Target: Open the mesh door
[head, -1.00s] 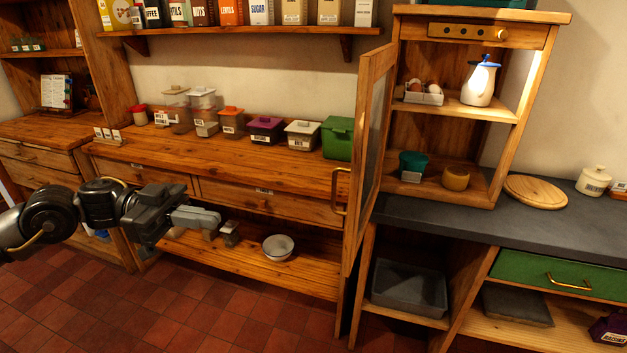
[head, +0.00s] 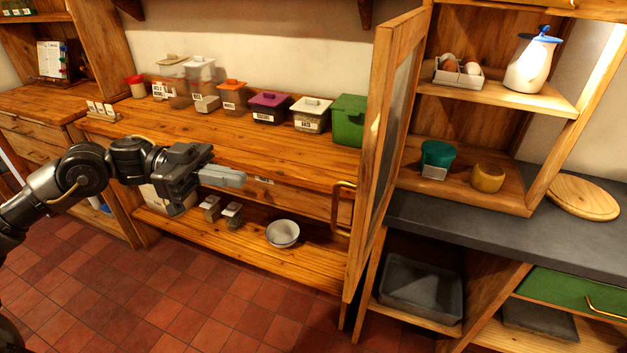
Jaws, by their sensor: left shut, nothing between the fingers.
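The mesh door (head: 392,130) is a tall wooden frame with a mesh panel, hinged on the left side of the pine cabinet (head: 510,200). It stands swung wide open, seen nearly edge-on, and the cabinet's shelves are exposed. Its brass handle (head: 343,208) faces left, near the door's lower part. My left gripper (head: 240,177) is shut and empty in front of the drawers, to the left of the handle and well apart from it. My right gripper is not in view.
The wooden counter (head: 140,128) behind carries several lidded containers and a green box (head: 348,120) close to the door. A white bowl (head: 282,233) stands on the low shelf. Inside the cabinet are an egg tray (head: 458,74), a pitcher (head: 531,62), a teal cup (head: 436,158) and a yellow pot (head: 488,178).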

